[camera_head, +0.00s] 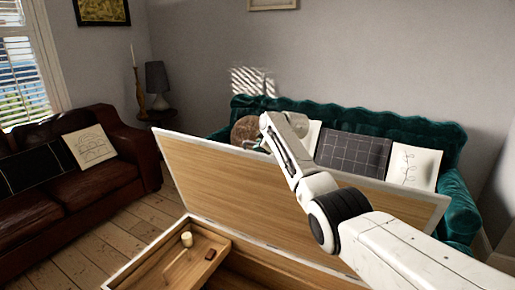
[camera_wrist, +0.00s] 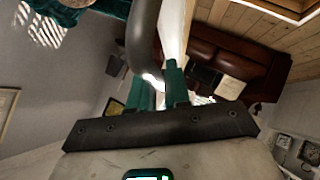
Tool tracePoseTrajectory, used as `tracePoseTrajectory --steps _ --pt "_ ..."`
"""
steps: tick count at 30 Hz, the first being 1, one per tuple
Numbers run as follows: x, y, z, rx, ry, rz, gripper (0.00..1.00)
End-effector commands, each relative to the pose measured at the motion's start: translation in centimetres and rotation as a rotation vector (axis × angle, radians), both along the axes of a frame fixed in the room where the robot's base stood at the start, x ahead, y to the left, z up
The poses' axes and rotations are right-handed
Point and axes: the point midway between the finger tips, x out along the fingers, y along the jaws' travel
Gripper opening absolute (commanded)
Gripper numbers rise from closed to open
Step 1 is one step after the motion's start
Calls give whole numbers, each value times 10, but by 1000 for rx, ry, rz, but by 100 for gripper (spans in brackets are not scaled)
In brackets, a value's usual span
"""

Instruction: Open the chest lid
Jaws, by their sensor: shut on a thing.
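The wooden chest (camera_head: 143,262) stands in front of me with its lid (camera_head: 215,185) raised steeply, pale wood inside and a white edge. My gripper (camera_head: 254,144) is at the lid's top edge, partly hidden by the lid and my arm. In the wrist view my gripper (camera_wrist: 158,88) has its green fingers closed around the end of a dark curved handle (camera_wrist: 142,38). The lid's pale edge (camera_wrist: 174,35) runs just beside it. The handle cannot be made out in the head view.
Inside the chest, a tray holds a cream cylinder (camera_head: 187,239) and a small brown block (camera_head: 210,254). A green sofa (camera_head: 400,125) with cushions stands behind the lid. A brown leather sofa (camera_head: 105,185) is at the left. Bare floorboards (camera_head: 145,215) lie between it and the chest.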

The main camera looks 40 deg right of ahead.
Motion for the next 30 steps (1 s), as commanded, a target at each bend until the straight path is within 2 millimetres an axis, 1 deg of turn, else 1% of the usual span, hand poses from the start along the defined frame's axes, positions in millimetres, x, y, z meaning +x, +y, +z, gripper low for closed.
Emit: tracePoseTrajectory --steps 1,5,6,12,24,30 --pt "-1 1 -4 3 6 0 0" --pt "-1 1 -4 3 7 1 0" --pt "-1 1 -4 3 7 1 18" --pt "0 1 -4 3 5 1 36" --pt "0 1 -2 2 2 1 36" --pt "-6 2 3 2 1 1 36"
